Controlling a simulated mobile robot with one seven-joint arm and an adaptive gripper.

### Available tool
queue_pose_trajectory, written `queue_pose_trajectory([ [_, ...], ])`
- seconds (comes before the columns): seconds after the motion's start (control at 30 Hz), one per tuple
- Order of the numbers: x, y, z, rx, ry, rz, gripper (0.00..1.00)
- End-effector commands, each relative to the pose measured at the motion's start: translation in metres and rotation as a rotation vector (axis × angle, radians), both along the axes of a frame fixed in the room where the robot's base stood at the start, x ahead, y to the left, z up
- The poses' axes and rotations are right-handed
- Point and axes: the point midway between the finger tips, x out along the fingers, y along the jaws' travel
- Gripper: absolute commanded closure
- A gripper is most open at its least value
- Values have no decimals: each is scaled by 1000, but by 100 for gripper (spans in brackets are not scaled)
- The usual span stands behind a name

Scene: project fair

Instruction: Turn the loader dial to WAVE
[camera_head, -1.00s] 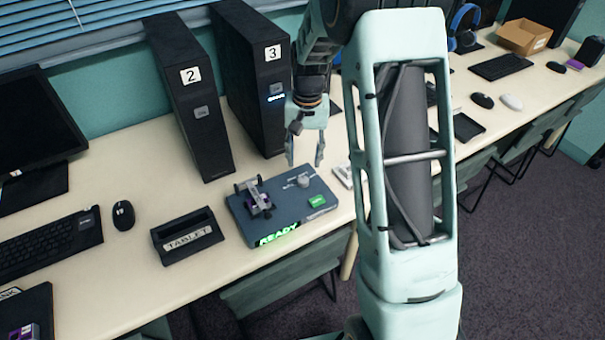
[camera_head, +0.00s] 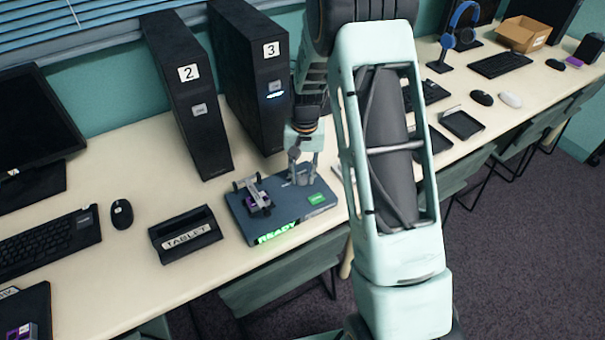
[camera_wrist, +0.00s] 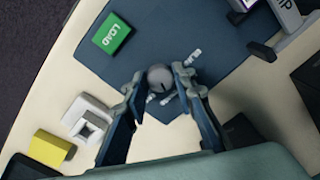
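The loader (camera_head: 240,222) is a flat dark blue box on the desk with a lit green READY panel (camera_head: 277,233). It also shows in the wrist view (camera_wrist: 232,28). Its dial (camera_wrist: 160,77) is a round grey knob, seen from above in the wrist view. Small white labels lie around it, too blurred to read; the pointer direction cannot be told. My gripper (camera_wrist: 159,76) is down over the loader, one fingertip on each side of the dial, seemingly touching it. In the head view my gripper (camera_head: 303,178) hides most of the dial.
A green LOAD button (camera_wrist: 112,33) sits beside the dial. A small cradle (camera_head: 252,196) with a purple part is on the loader's left side. A TABLET stand (camera_head: 185,236) is left of the loader. Black towers 2 (camera_head: 190,100) and 3 (camera_head: 262,75) stand behind.

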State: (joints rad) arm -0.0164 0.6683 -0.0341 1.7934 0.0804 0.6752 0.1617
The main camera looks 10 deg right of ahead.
Motion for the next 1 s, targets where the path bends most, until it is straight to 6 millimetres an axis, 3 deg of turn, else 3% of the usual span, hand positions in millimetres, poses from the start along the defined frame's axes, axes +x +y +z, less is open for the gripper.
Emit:
queue_pose_trajectory([
  [0.2,0,0,0,0,0,0,100],
  [0.57,0,-1,0,0,-1,68,100],
  [1.0,0,-1,0,0,0,404,100],
])
